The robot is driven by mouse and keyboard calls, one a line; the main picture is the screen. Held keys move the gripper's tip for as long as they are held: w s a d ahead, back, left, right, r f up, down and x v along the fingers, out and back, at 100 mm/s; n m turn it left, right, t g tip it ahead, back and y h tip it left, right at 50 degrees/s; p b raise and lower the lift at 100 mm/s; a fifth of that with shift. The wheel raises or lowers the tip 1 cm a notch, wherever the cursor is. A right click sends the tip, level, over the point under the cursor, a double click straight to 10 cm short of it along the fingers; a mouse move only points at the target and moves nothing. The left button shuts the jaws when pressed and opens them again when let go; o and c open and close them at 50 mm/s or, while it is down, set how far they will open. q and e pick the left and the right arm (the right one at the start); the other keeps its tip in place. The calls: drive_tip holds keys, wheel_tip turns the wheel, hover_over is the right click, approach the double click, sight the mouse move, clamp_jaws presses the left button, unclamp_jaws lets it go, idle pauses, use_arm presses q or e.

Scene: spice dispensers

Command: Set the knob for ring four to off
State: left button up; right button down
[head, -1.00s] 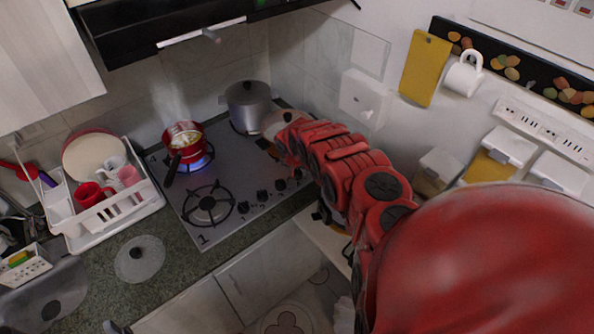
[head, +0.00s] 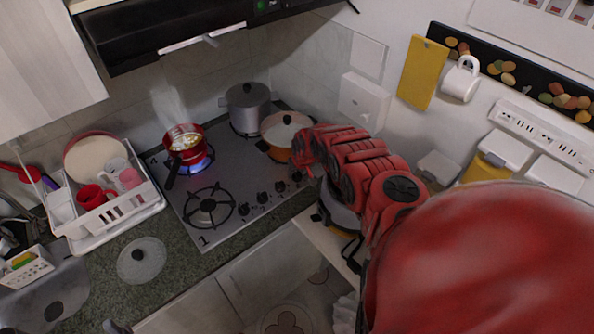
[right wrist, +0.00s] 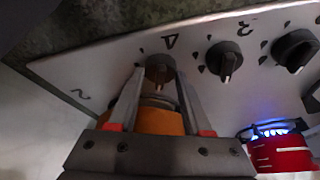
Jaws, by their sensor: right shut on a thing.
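The knob for ring four (right wrist: 158,68) is dark and round, next to the printed 4 in the right wrist view. My right gripper (right wrist: 160,84) is shut on it, with one finger on each side. Its ridge points roughly straight down that picture; the exact setting is hard to tell. In the head view my right gripper (head: 302,172) is at the right end of the knob row, partly hiding that knob. The stove (head: 235,195) has several burners. My left gripper is not in view.
Other knobs (head: 262,197) sit close by in a row. A red pot (head: 184,143) steams over a blue flame. A grey pot (head: 248,105) and an orange lidded pot (head: 284,135) stand at the back and right. A white rack (head: 110,205) is on the left.

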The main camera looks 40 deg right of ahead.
drive_tip(key=shift+n, duration=0.5)
drive_tip(key=shift+y, duration=0.3)
drive_tip(key=shift+c, duration=1.8)
unclamp_jaws()
